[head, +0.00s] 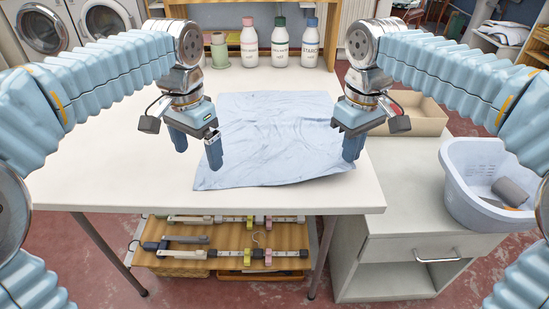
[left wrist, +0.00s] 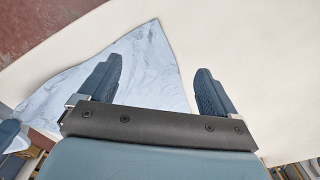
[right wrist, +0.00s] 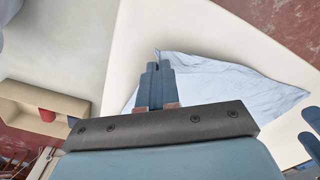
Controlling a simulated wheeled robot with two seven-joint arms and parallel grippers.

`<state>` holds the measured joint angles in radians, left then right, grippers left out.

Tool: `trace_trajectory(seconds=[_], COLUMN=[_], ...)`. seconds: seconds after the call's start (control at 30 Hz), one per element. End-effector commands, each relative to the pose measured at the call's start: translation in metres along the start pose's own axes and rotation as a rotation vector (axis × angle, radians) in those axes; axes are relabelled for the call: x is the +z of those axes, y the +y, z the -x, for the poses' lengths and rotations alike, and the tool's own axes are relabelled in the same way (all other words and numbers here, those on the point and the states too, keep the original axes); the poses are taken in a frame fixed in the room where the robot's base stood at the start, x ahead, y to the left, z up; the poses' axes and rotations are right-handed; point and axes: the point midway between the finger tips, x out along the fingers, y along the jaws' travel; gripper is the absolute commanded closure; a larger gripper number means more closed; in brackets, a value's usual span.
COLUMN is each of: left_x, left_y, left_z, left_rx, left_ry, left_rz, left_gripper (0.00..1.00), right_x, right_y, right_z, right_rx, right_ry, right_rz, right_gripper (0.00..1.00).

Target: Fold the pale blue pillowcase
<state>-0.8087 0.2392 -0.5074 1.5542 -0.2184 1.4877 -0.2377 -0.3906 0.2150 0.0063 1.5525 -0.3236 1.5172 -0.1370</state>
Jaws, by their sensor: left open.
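The pale blue pillowcase (head: 265,140) lies spread and wrinkled on the white table (head: 120,170). My left gripper (head: 197,155) is open at its left edge. My right gripper (head: 350,155) is at the right front corner. In the right wrist view its fingers (right wrist: 158,72) are together, with a bit of the pillowcase (right wrist: 230,85) peaking at their tips. The exact pinch is hidden.
Several bottles (head: 280,45) and a green spool (head: 219,50) stand at the table's back. A cardboard box (head: 415,115) and a pale blue basket (head: 475,180) are on the cabinet (head: 410,200) at right. The table is clear left of the pillowcase.

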Motion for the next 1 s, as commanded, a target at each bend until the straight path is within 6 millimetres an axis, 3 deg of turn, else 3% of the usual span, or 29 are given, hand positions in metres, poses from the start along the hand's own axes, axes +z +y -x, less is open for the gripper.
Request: trace_trajectory(seconds=[0.27,0.57,0.7,1.0], left_x=[0.000,0.000,-0.001,0.000], left_y=[0.000,0.000,0.000,0.000], left_z=[0.001,0.033,0.045,0.055], left_rx=[0.000,0.000,-0.001,0.000], left_ry=[0.000,0.002,0.001,-0.001], left_rz=[0.000,0.000,0.001,0.000], left_gripper=[0.00,0.00,0.00,0.00], right_x=[0.000,0.000,0.000,0.000], right_y=[0.000,0.000,0.000,0.000], right_z=[0.001,0.017,0.013,0.013], right_rx=[0.000,0.000,0.000,0.000], right_ry=[0.000,0.000,0.000,0.000], right_rz=[0.000,0.000,0.000,0.000], right_gripper=[1.00,1.00,1.00,1.00])
